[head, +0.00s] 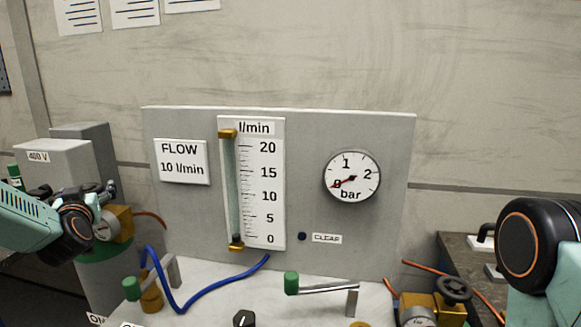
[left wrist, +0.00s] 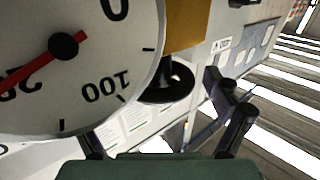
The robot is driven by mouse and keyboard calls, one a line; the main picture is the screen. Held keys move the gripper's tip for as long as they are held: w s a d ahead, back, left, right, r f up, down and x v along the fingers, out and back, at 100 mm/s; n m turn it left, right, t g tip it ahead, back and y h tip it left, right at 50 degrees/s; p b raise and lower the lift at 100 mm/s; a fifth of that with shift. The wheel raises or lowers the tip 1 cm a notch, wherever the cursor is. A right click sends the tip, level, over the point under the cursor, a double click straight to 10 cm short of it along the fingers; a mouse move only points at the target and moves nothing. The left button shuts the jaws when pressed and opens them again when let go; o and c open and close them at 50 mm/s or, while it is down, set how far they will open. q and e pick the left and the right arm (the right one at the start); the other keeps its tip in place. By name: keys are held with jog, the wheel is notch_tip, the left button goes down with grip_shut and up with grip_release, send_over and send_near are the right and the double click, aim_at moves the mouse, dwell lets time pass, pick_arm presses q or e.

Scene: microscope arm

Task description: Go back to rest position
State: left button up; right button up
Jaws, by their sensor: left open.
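My left gripper (head: 108,188) is at the left edge of the head view, in front of a grey box and close to a brass valve block (head: 121,222) with a round gauge (head: 101,228). In the left wrist view the open fingers (left wrist: 165,140) point past a large white gauge (left wrist: 65,65) with a red needle, and nothing is between them. Whether a finger touches the gauge cannot be told. My right arm shows only as a black joint and a teal link at the right edge; its gripper is out of view.
A grey panel (head: 310,140) bears a flow tube (head: 230,185) and a bar dial (head: 352,176) reading near 0. A blue hose (head: 195,298), two green-handled levers (head: 291,283) and a black knob (head: 243,318) are on the bench. A brass regulator (head: 432,308) stands at the right.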

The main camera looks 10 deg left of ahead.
pick_arm(q)
jog(key=shift+w+a+f+m+t+h, duration=0.1)
jog(key=shift+m+t+h, duration=0.45)
jog(key=shift+h, duration=0.35)
jog(key=shift+m+t+h+b, duration=0.45)
jog(key=shift+m+h, duration=0.4)
jog(key=shift+h, duration=0.25)
jog(key=shift+m+h, duration=0.5)
jog(key=shift+h, duration=0.3)
jog(key=shift+p+v, duration=0.65)
jog(key=shift+v, duration=0.9)
jog(key=shift+a+p+v, duration=0.2)
jog(key=shift+p+v, duration=0.65)
jog(key=shift+v, duration=0.05)
jog(key=shift+d, duration=0.2)
jog(key=shift+d, duration=0.1)
